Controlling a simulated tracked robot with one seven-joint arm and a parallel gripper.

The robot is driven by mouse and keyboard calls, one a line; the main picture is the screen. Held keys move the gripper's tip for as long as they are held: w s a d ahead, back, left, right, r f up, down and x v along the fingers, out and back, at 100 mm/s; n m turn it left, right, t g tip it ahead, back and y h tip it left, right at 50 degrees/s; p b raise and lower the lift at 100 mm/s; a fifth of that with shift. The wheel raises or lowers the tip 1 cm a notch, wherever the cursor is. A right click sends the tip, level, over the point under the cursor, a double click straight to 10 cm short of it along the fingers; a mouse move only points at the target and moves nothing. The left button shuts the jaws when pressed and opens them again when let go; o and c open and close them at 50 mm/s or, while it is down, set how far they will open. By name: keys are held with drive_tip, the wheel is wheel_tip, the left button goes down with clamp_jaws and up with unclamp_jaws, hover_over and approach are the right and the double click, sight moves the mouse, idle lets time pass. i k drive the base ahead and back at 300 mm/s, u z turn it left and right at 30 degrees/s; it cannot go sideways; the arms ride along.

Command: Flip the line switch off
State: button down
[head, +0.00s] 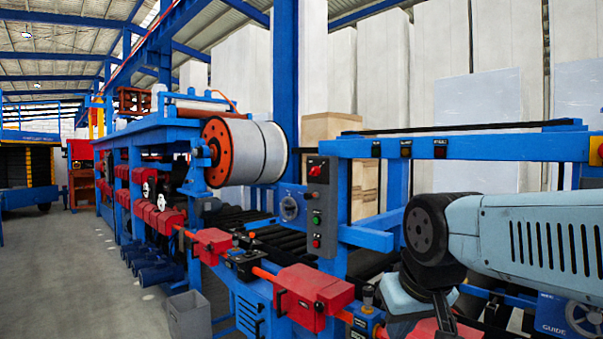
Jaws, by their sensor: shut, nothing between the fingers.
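A grey control box (318,205) hangs on a blue post near the middle of the head view. A red rotary switch (316,168) sits at its top, with a green button (317,219) and a red button (317,243) lower down. Small black switches (440,147) are set in the blue upper beam to the right. Their labels are too small to read, so I cannot tell which is the line switch. My gripper (445,318) points down at the lower right, dark, shut and empty, apart from the control box. Its tips are near the picture's bottom edge.
A large white roll with an orange end (245,152) stands left of the control box. Red machine blocks (312,297) line the front rail. A grey bin (189,316) stands on the floor at lower left. The floor aisle (70,275) at left is clear.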

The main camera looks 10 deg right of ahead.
sight(317, 171)
drive_tip(key=i, duration=1)
drive_tip(key=z, duration=0.05)
